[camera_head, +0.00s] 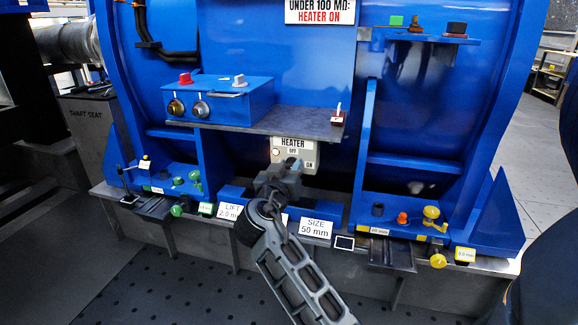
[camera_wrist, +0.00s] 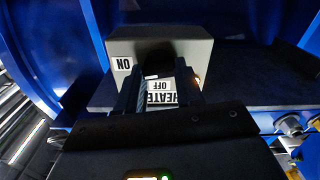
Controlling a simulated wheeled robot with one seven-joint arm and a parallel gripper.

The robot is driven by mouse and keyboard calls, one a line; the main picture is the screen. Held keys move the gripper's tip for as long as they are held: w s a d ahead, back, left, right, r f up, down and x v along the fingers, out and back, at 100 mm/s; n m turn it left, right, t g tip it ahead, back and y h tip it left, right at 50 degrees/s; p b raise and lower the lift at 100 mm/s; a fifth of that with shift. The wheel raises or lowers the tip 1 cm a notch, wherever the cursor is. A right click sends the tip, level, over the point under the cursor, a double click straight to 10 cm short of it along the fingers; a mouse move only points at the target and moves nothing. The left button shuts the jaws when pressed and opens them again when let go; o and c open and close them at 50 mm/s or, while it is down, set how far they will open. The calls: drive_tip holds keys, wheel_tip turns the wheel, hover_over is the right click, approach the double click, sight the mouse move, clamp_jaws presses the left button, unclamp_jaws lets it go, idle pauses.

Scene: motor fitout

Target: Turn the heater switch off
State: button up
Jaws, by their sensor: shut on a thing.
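The heater switch box (camera_head: 311,151) is a small grey box under the shelf, with a HEATER label on top and OFF and ON labels on its face. It also shows upside down in the wrist view (camera_wrist: 190,47). My gripper (camera_head: 287,169) is at the box's front, and in the wrist view its two dark fingers (camera_wrist: 158,88) are shut on the dark switch handle (camera_wrist: 155,60). The fingers and shadow hide most of the handle, so I cannot tell which label it points to. A small lamp (camera_wrist: 197,82) on the box glows orange.
A dark shelf (camera_head: 270,122) sits just above the box and carries a blue box with knobs (camera_head: 222,98). Blue upright ribs (camera_head: 366,150) stand on both sides. Below is a ledge with SIZE and LIFT labels (camera_head: 316,227) and several small fittings.

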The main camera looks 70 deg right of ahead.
drive_tip(key=n+p, duration=0.2)
drive_tip(key=n, duration=0.2)
drive_tip(key=shift+w+r+n, duration=0.1)
drive_tip(key=shift+n, duration=0.2)
drive_tip(key=n+p, duration=0.3)
drive_tip(key=shift+n, duration=0.4)
drive_tip(key=n+p, duration=0.3)
drive_tip(key=n, duration=0.1)
drive_tip(key=shift+w, duration=0.1)
drive_tip(key=shift+f+n+p, duration=0.25)
drive_tip(key=shift+n+p, duration=0.95)
drive_tip(key=shift+n, duration=0.5)
drive_tip(key=shift+f+n, duration=0.1)
drive_tip(key=shift+n, duration=0.2)
drive_tip(key=o, duration=1)
drive_tip(key=shift+o, duration=0.2)
drive_tip(key=shift+a, duration=0.15)
drive_tip(key=a, duration=0.7)
drive_tip(key=shift+s+a, duration=0.25)
drive_tip(key=shift+s, duration=0.05)
